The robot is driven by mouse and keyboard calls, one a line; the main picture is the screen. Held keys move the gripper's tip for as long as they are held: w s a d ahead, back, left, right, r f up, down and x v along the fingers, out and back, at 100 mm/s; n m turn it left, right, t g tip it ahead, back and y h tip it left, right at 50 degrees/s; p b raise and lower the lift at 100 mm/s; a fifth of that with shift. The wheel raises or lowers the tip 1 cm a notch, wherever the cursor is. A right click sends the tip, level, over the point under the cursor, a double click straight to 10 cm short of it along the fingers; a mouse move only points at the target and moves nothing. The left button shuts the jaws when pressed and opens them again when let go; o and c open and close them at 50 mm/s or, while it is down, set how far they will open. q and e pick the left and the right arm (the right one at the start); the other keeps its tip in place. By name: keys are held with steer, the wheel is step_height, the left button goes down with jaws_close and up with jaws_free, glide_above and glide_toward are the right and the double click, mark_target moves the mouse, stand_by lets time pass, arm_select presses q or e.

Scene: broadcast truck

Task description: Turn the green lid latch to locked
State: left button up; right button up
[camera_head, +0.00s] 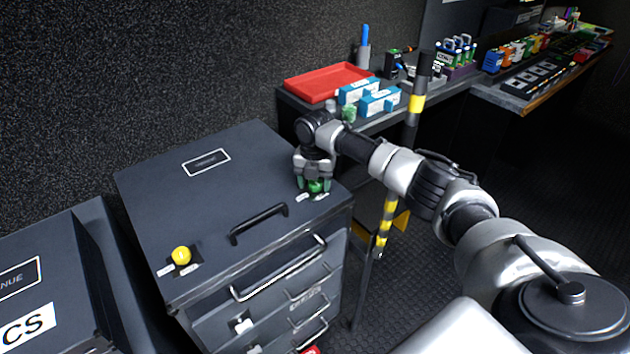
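The green lid latch (316,186) is a small green knob near the right front corner of the dark grey case's lid (225,205). Small white labels lie beside it. My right gripper (314,184) points down over the green latch, with its fingers on either side of it. The fingers hide part of the knob, and I cannot tell whether they touch it. The latch's turn position is too small to read. A yellow latch (181,255) sits near the lid's left front corner. My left gripper is not in view.
A black handle (259,224) rises from the lid's front edge, above drawers with metal handles (279,268). A bench behind holds a red tray (328,82) and blue boxes (379,102). A yellow-black post (386,222) stands right of the case. Another dark case (62,250) is at left.

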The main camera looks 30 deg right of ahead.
steer(key=c, duration=0.7)
steer(key=shift+r+m+p, duration=0.2)
steer(key=shift+m+p, duration=0.7)
steer(key=shift+p, duration=0.05)
steer(key=m+p, duration=0.2)
steer(key=m, duration=0.1)
steer(key=shift+p, duration=0.35)
steer(key=m+p, duration=0.3)
steer(key=m, duration=0.3)
steer(key=shift+w+m, duration=0.15)
steer(key=shift+m, duration=0.25)
arm_select(q)
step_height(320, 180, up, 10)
steer(key=p, duration=0.2)
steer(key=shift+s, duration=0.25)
arm_select(e)
steer(key=m, duration=0.5)
steer(key=shift+f, duration=0.15)
steer(key=shift+m, duration=0.3)
steer(key=o, duration=0.9)
steer(key=shift+o, duration=0.2)
